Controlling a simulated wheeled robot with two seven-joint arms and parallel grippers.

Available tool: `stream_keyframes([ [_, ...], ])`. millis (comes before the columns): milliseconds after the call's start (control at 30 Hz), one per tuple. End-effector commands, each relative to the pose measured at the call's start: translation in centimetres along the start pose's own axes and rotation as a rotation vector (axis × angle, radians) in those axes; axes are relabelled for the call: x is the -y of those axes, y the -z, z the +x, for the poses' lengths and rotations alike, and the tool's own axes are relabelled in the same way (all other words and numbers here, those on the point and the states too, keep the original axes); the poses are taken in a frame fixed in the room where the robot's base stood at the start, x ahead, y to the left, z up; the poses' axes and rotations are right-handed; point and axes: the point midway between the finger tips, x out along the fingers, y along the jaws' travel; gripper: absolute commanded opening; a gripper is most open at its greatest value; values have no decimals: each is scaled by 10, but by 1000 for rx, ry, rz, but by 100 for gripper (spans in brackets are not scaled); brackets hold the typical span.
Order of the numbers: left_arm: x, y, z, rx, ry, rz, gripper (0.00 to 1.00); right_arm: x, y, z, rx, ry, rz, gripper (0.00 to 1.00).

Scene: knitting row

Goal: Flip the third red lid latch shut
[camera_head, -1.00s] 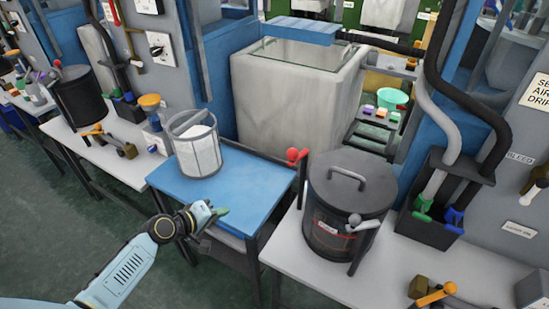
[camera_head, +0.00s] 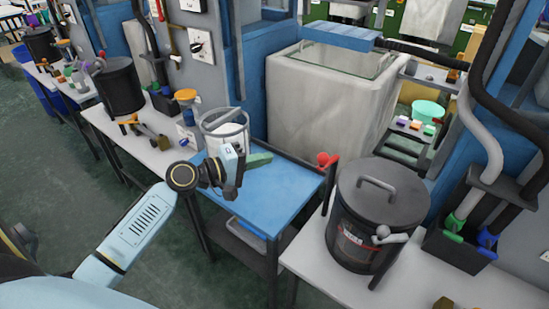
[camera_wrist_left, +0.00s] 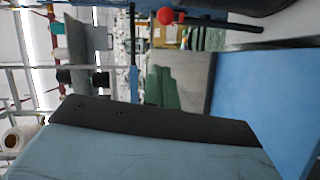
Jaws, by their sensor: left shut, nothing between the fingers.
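A red ball-ended lever (camera_head: 322,158) stands at the right edge of the blue bench, beside a dark lidded pot (camera_head: 352,232). I cannot tell whether it is the third red lid latch or how it is seated. In the left wrist view a red ball (camera_wrist_left: 165,16) sits at the top, by a dark bar. The pot's lid (camera_head: 382,190) is down, and a grey lever (camera_head: 388,236) is on its front. My right gripper is out of view.
Another dark pot (camera_head: 120,86) stands at left. The front of the blue bench is clear.

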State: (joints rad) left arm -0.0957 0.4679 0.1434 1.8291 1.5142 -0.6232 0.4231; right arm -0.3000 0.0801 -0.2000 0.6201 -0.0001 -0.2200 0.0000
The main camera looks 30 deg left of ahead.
Motion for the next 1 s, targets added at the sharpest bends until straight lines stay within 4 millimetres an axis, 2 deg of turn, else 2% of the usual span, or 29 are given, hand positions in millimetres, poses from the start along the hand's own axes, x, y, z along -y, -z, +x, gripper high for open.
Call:
stream_keyframes([
  [400,-2,-1,88,1,-2,0,0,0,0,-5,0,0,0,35],
  [500,-1,-15,97,2,0,-2,0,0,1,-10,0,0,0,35],
  [633,-1,-24,107,0,0,-1,0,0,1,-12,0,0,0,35],
  [1000,0,-29,111,0,1,1,0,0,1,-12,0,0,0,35],
])
